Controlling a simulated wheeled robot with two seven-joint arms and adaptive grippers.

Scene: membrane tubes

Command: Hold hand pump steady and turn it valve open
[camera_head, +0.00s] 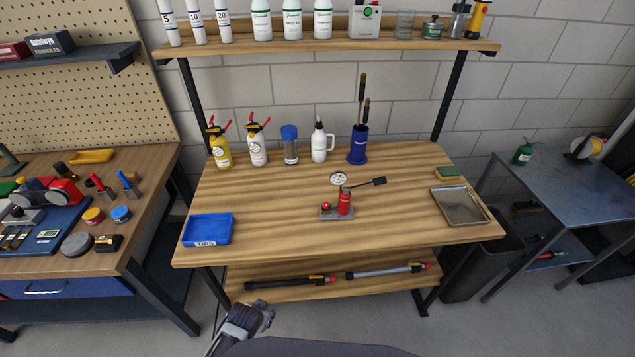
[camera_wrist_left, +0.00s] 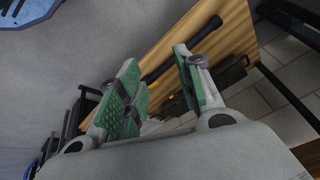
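The hand pump (camera_head: 344,203) stands on the wooden bench, right of its middle. It has a red cylinder on a grey base, a round white gauge (camera_head: 338,179) and a black lever reaching right. A small red knob (camera_head: 326,206) sits at the base's left; I cannot tell how the valve is set. My left gripper (camera_head: 262,310) is low in front of the bench, below and left of the pump, well apart from it. In the left wrist view its green-padded fingers (camera_wrist_left: 163,88) are apart with nothing held between them. My right gripper is not in view.
A blue tray (camera_head: 207,230) lies at the bench's front left and a metal tray (camera_head: 460,206) at the right. Bottles and a blue brush holder (camera_head: 358,145) stand at the back. A lower shelf (camera_head: 335,287) holds two tubes. Bench space around the pump is clear.

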